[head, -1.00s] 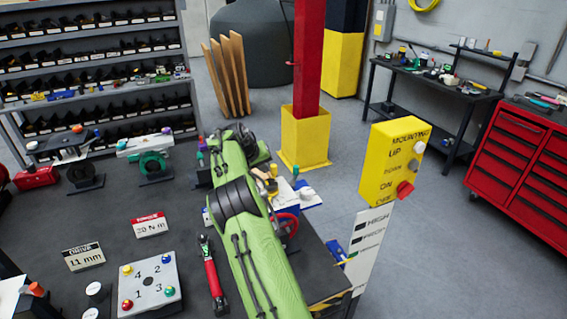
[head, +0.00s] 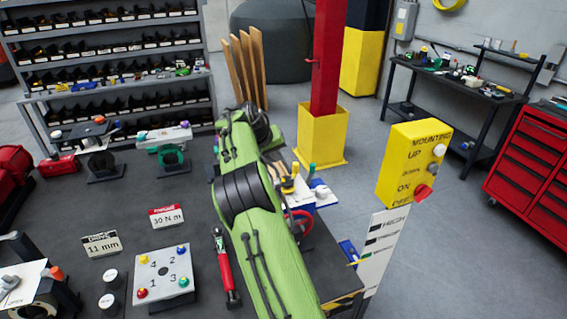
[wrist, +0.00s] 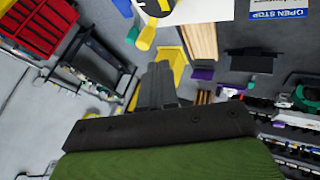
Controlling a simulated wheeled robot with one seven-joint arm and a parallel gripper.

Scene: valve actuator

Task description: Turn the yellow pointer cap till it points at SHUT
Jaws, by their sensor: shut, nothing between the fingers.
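In the wrist view, a yellow part on a dark round base (wrist: 168,12) shows at the top edge, on a white plate (wrist: 215,10). It looks like the pointer cap, but it is cut off, and where it points cannot be told. A blue and white label (wrist: 280,10) reading OPEN STOP lies to its right, upside down. My gripper (wrist: 160,72) is shut and empty, apart from the yellow part and below it in the picture. In the head view my green arm hides most of the white and blue unit (head: 325,196) behind it, and my fingers are not clear there.
A yellow switch box (head: 413,163) stands right of my arm, and a red post (head: 325,60) stands behind. A red-handled wrench (head: 226,270) and a plate with numbered knobs (head: 163,272) lie on the dark bench to the left.

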